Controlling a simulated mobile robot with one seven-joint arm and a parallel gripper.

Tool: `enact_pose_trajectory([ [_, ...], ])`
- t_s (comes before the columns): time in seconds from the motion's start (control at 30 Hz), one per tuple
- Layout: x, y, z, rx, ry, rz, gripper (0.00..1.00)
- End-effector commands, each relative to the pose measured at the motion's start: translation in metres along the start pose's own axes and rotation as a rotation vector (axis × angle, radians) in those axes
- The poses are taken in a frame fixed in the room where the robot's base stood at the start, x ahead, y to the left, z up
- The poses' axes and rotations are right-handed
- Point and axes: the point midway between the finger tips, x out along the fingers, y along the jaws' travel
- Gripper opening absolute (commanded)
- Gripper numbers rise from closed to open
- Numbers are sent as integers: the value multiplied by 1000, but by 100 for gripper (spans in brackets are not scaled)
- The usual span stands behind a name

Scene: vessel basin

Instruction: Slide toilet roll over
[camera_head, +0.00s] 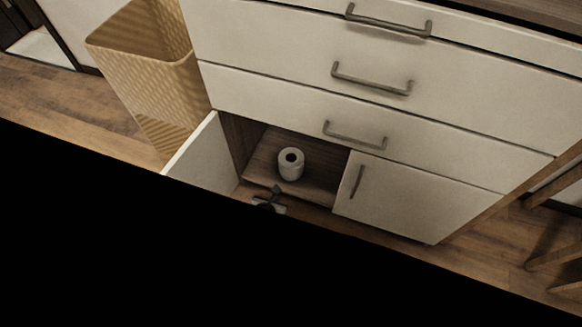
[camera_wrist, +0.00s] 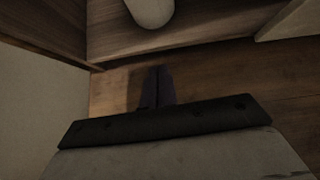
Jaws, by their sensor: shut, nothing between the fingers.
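A white toilet roll (camera_head: 291,165) stands upright on the wooden floor of an open cabinet compartment (camera_head: 256,179), its round hole facing up. In the wrist view the lower part of the toilet roll (camera_wrist: 151,10) shows at the top edge, cut off by the frame. My gripper (camera_head: 276,190) is just in front of the compartment opening, below the roll in the picture and apart from it. In the wrist view my gripper's dark fingers (camera_wrist: 158,72) are together and empty, pointing toward the cabinet.
The left cabinet door (camera_head: 194,158) stands open beside my gripper. The right door (camera_head: 390,196) is closed, with drawers (camera_head: 370,100) above. A tan woven basket (camera_head: 150,75) stands at left. Wooden floor (camera_wrist: 225,85) lies in front of the compartment's edge.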

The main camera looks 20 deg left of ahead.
Motion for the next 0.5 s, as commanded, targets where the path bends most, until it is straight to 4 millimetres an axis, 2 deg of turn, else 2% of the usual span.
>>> enact_pose_trajectory([
  [0.13,6,-1,0,-1,0,-1,0],
  [0.23,18,-2,-2,-1,0,-2,0],
  [0.5,75,-2,-3,-1,-1,-1,0],
])
